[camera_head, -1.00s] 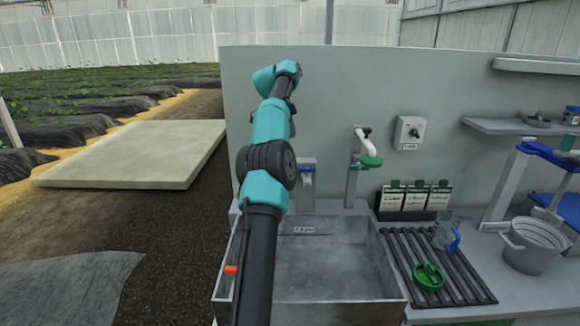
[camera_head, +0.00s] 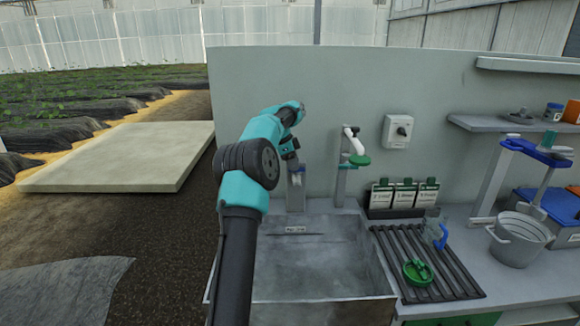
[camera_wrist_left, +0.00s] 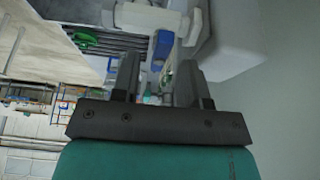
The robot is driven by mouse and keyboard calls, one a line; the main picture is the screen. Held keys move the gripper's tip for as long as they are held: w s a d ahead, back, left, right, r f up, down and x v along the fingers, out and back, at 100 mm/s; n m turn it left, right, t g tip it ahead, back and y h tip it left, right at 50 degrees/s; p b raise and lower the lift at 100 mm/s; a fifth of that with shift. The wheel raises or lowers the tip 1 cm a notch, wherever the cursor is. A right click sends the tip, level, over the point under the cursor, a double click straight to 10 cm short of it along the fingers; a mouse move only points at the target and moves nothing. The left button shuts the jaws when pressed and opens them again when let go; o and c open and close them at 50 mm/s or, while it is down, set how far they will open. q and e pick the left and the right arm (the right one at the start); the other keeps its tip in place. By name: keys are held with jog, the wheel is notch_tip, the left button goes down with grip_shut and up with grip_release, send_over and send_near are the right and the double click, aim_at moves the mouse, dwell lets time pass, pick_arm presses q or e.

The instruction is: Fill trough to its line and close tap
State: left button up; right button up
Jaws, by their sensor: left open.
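The grey metal trough (camera_head: 345,228) has a small label plate on its back wall. In the left wrist view the blue lever (camera_wrist_left: 162,48) lies between the open fingertips; contact is unclear.
Right of the trough are a dark slatted rack (camera_head: 440,262) with a green round piece (camera_head: 417,272), a clear jug with a blue handle (camera_head: 437,232), packets (camera_head: 403,194) and a grey bucket (camera_head: 518,240). A grey wall (camera_head: 260,80) closes off the back.

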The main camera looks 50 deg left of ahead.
pick_arm(q)
jog(key=shift+w+d+f, duration=0.2)
jog(key=shift+f, duration=0.45)
jog(key=shift+c, duration=0.4)
grip_shut()
